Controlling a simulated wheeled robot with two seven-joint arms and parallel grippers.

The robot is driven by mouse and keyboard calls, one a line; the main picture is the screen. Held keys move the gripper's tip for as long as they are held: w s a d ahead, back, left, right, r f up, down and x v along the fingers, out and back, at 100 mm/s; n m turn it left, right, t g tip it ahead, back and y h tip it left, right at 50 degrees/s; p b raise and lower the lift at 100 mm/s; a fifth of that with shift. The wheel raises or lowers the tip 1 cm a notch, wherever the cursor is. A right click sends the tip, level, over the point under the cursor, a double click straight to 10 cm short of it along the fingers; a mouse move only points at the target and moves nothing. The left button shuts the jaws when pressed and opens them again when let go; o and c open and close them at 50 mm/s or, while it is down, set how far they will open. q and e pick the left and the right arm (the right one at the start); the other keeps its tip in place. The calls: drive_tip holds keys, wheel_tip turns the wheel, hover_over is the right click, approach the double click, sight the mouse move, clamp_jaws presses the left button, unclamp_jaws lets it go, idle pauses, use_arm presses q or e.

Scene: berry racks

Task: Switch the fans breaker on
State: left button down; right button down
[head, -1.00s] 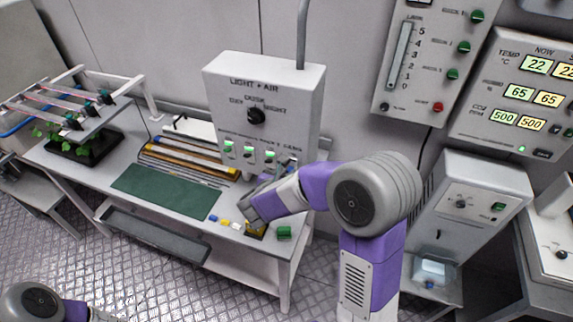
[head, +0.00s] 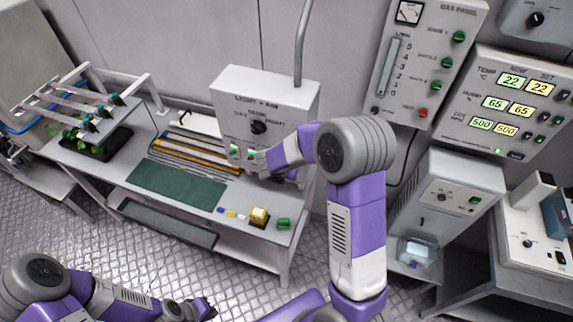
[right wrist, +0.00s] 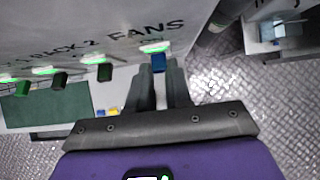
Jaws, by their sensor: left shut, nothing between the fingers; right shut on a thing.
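The grey light and air box (head: 240,100) stands at the back of the bench, with a row of breakers along its lower front. In the right wrist view the fans breaker (right wrist: 158,62) has a blue lever under the word FANS, with a lit green lamp (right wrist: 155,47) above it. My right gripper (right wrist: 160,78) is shut on that lever, its two fingers on either side of it. In the head view my right gripper (head: 262,163) covers the lower right of the box and hides the fans breaker. My left gripper (head: 208,309) is shut and empty, low over the floor.
Wall panels hang at right.

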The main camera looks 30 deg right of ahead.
idle(0.3)
drive_tip(key=c, duration=1)
unclamp_jaws()
drive_tip(key=shift+c, duration=0.2)
drive_tip(key=shift+r, duration=0.15)
drive_tip(key=v, duration=0.7)
drive_tip(key=shift+r+p, duration=0.2)
drive_tip(key=shift+p, duration=0.2)
drive_tip(key=shift+s, duration=0.1)
